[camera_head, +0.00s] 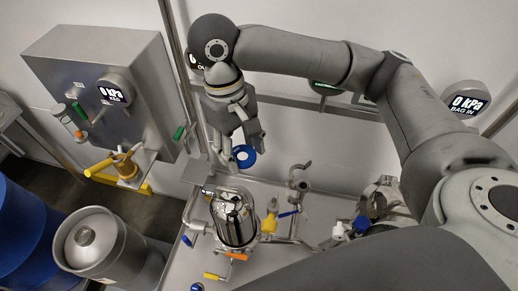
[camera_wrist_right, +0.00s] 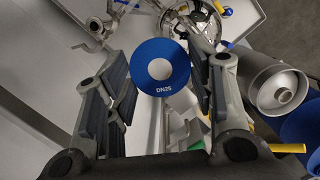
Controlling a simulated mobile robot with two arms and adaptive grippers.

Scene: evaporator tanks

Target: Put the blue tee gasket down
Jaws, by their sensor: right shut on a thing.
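The blue tee gasket (camera_head: 245,153) is a flat blue ring with a pale round centre. In the right wrist view the blue tee gasket (camera_wrist_right: 168,88) faces the camera, marked DN25, between the two finger pads. My right gripper (camera_head: 238,158) points down and is shut on the gasket, holding it above the back of the steel bench. The fingers partly cover the gasket in the head view. My left gripper is not in view.
A shiny steel vessel (camera_head: 235,222) stands below the gripper, with pipes and yellow-handled and orange-handled valves around it. A curved steel clamp (camera_head: 299,177) stands to the right. A grey control cabinet (camera_head: 100,85) is at left, above a metal keg (camera_head: 108,252) and a blue drum (camera_head: 28,235).

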